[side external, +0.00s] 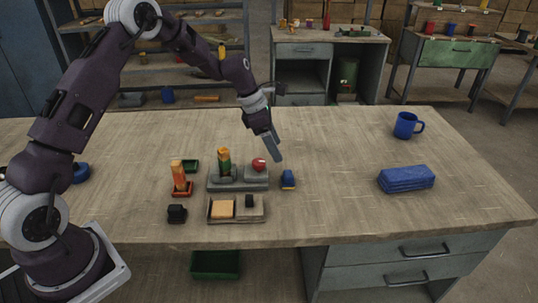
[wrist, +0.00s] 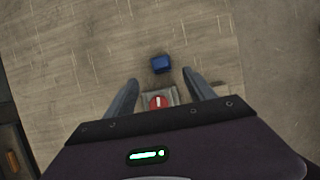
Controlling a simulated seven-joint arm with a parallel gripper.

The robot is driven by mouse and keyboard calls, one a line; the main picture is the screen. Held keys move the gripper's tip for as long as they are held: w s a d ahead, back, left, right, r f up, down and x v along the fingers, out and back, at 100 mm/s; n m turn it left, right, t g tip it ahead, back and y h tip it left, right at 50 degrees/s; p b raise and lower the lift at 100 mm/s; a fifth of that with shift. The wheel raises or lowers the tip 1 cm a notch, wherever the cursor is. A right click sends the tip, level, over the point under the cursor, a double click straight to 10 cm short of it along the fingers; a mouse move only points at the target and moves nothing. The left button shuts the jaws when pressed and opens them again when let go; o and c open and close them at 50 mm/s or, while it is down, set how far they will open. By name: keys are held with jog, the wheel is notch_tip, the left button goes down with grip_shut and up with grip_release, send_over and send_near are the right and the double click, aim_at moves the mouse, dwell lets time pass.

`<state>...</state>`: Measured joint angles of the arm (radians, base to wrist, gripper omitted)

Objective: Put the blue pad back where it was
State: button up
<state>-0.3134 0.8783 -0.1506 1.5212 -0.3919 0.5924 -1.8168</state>
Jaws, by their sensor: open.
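My gripper (side external: 277,158) is open and empty, pointing down above the table near the knob and the block. Its two fingers (wrist: 160,77) stand wide apart.
A low tray (side external: 236,218) in front holds an orange pad (side external: 222,209) and a black piece. An orange piece (side external: 179,176) stands on a red base at left. A folded blue cloth (side external: 406,179) and blue mug (side external: 407,126) are at right. The table between block and cloth is clear.

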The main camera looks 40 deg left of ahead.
jog(key=s+d+r+m+t+y, duration=0.1)
jog(key=s+d+r+m, duration=0.2)
jog(key=s+r+m, duration=0.55)
jog(key=s+d+r+m+y, duration=0.1)
jog(key=s+d+r+m, duration=0.1)
jog(key=s+r+m, duration=0.75)
jog(key=s+m, duration=0.4)
jog(key=s, duration=0.5)
jog(key=s+r+m+t+y, duration=0.1)
jog(key=s+m, duration=0.4)
jog(key=s, duration=0.6)
jog(key=shift+s+a+r+t, duration=0.2)
jog(key=shift+r+t, duration=0.1)
jog(key=shift+r, duration=0.5)
